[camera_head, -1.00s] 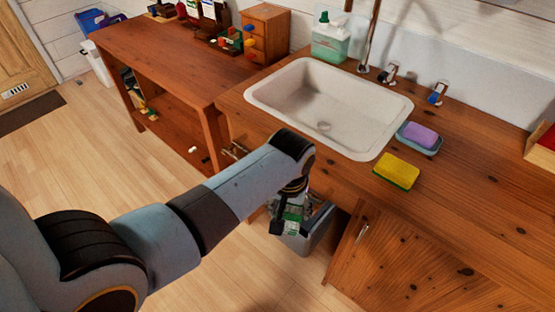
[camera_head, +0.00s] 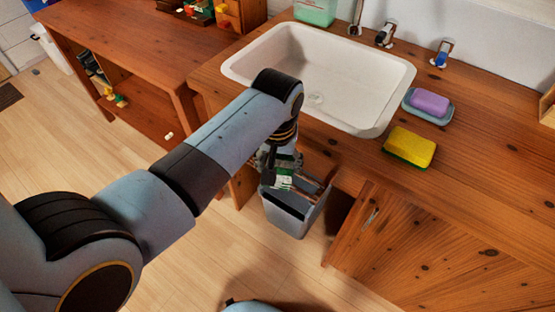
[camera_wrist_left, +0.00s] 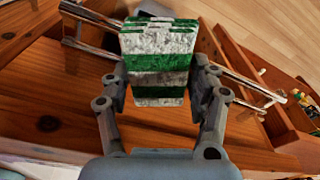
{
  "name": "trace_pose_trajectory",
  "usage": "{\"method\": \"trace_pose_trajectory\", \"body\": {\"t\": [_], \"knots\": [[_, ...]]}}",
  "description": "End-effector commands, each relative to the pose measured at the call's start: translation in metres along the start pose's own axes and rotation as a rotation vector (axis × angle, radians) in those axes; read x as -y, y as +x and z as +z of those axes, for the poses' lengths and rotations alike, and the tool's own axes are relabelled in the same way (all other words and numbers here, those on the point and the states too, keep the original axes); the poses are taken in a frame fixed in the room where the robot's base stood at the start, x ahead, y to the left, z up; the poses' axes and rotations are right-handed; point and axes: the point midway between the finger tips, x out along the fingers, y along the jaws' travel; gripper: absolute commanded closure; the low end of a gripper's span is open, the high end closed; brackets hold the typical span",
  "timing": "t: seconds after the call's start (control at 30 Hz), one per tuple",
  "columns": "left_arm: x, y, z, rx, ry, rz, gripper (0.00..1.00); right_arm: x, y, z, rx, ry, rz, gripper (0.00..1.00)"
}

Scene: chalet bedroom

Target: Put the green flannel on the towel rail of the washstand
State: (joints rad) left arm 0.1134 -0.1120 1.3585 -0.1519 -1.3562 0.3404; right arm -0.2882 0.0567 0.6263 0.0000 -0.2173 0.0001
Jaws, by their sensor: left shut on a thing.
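The green flannel, striped green and white, hangs in my left gripper (camera_wrist_left: 158,95). It fills the space between the two fingers in the left wrist view (camera_wrist_left: 160,62) and shows small in the head view (camera_head: 284,182). My left gripper (camera_head: 279,168) is shut on it, low at the front of the washstand (camera_head: 455,215), below the basin. The chrome towel rail (camera_wrist_left: 245,85) shows on both sides of the flannel in the left wrist view. The flannel hides its middle, and I cannot tell whether they touch. My right gripper is out of view.
A grey bin (camera_head: 290,215) stands on the floor just below the gripper. The white basin (camera_head: 325,85) is above it. A yellow sponge (camera_head: 410,145) and a purple soap (camera_head: 430,102) in a blue dish lie on the counter. A wooden bench (camera_head: 150,60) stands to the left.

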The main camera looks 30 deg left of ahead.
Motion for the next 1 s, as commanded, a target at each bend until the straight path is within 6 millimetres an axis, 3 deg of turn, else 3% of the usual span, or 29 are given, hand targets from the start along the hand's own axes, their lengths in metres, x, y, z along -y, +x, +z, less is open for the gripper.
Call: {"method": "trace_pose_trajectory", "body": {"t": [0.2,0.23,0.4,0.77,1.0], "knots": [[0.0,0.001,-0.001,-0.003,0.0,0.0,0.63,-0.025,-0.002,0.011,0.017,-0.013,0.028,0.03],[0.0,0.001,-0.001,-0.003,0.0,0.0,0.36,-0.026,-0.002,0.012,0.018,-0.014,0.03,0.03],[0.0,0.0,-0.001,-0.003,0.0,0.0,0.16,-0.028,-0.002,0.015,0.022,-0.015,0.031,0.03],[0.0,-0.007,-0.002,-0.005,0.0,0.001,0.16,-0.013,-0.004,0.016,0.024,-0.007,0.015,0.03],[-0.001,-0.055,-0.002,-0.006,-0.002,0.003,0.16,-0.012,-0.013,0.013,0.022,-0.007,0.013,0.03]]}}
